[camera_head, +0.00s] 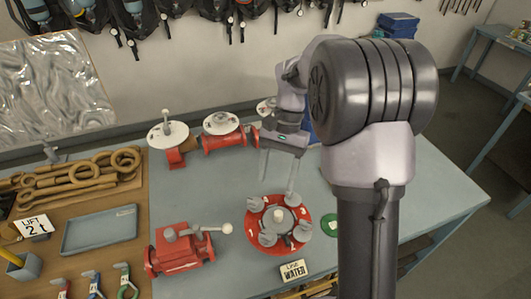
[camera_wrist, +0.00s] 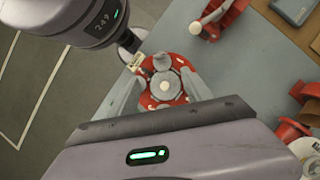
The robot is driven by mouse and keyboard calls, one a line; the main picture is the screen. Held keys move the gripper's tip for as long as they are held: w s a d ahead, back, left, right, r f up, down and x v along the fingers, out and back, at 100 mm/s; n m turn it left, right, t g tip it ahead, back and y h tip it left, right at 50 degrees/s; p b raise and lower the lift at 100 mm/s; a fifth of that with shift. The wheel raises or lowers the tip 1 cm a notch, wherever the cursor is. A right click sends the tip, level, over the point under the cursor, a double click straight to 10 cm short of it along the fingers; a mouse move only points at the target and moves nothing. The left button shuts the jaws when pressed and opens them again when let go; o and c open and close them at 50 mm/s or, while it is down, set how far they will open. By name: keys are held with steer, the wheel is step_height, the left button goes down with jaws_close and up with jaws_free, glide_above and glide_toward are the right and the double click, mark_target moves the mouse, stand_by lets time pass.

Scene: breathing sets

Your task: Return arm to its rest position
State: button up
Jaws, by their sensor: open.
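My gripper (camera_head: 278,184) is open, its two long grey fingers pointing down over the blue-grey workbench (camera_head: 330,200). Nothing shows held between them. A round red plate (camera_head: 253,240) with grey knobs and a pale centre stud lies on the bench below and just in front of the fingers. In the wrist view the red plate (camera_wrist: 150,102) shows between and beyond the two fingers (camera_wrist: 160,92). My arm is bent and reaches forward over the bench, its thick elbow covering part of the bench's right side.
A red valve with a lever (camera_head: 178,252) stands left of the plate. Red pipe fittings with white discs (camera_head: 222,125) stand behind. A sign (camera_head: 293,270) and a green disc (camera_head: 300,226) lie nearby. Wrenches (camera_head: 80,175) and a blue tray (camera_head: 98,230) are at left.

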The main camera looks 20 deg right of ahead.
steer(key=s+a+f+n+t+b, duration=0.2)
steer(key=s+a+f+t+b, duration=0.2)
steer(key=s+b, duration=0.5)
steer(key=s+a+f+n+t+b, duration=0.1)
steer(key=s+a+f+t+b, duration=0.3)
steer(key=b, duration=0.9)
steer(key=s+f+t, duration=0.1)
steer(key=s+f, duration=0.2)
steer(key=s, duration=0.2)
steer(key=shift+a+f+n+h, duration=0.15)
steer(key=shift+a+n+h, duration=0.05)
steer(key=shift+n+h, duration=0.2)
